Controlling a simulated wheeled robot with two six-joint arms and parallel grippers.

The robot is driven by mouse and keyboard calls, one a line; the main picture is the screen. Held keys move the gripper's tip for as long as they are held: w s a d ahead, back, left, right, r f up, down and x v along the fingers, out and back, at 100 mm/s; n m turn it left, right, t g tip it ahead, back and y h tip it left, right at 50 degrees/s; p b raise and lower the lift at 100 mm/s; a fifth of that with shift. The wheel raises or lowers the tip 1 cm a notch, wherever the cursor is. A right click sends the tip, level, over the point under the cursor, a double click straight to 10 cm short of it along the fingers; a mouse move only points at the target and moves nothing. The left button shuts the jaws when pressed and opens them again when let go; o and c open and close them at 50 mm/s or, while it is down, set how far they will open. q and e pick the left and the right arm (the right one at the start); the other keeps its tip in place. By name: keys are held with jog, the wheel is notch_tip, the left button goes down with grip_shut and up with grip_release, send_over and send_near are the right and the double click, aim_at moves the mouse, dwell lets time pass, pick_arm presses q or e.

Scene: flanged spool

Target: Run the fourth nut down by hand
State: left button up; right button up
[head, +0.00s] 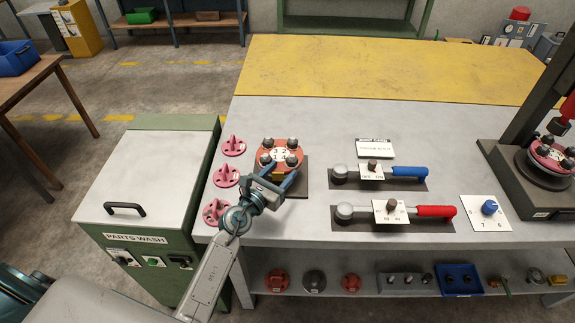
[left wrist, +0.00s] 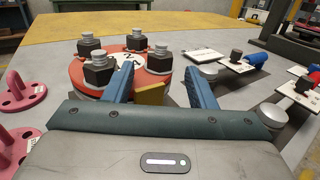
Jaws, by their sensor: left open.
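The flanged spool (head: 280,168) has a red-orange round flange with a white numbered label in the middle. It stands at the left of the grey bench. Several dark hex nuts with silver stud ends ring its top. The near right nut (head: 291,160) shows in the left wrist view (left wrist: 159,61), beyond the gap between my fingers. My left gripper (head: 279,177) is open, at the near side of the spool, its blue fingers (left wrist: 160,85) apart with no nut between them. Whether a finger touches the flange I cannot tell. My right gripper is not in view.
Pink pronged brackets (head: 226,177) stand left of the spool. Torque wrenches with blue (head: 408,171) and red (head: 435,211) handles lie on dark mats to the right. A green parts washer (head: 150,190) adjoins the bench. The yellow back strip (head: 390,70) is clear.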

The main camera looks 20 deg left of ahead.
pick_arm(q)
jog(key=v, duration=0.6)
jog(key=shift+b, duration=0.3)
jog(key=shift+s+a+r, duration=0.1)
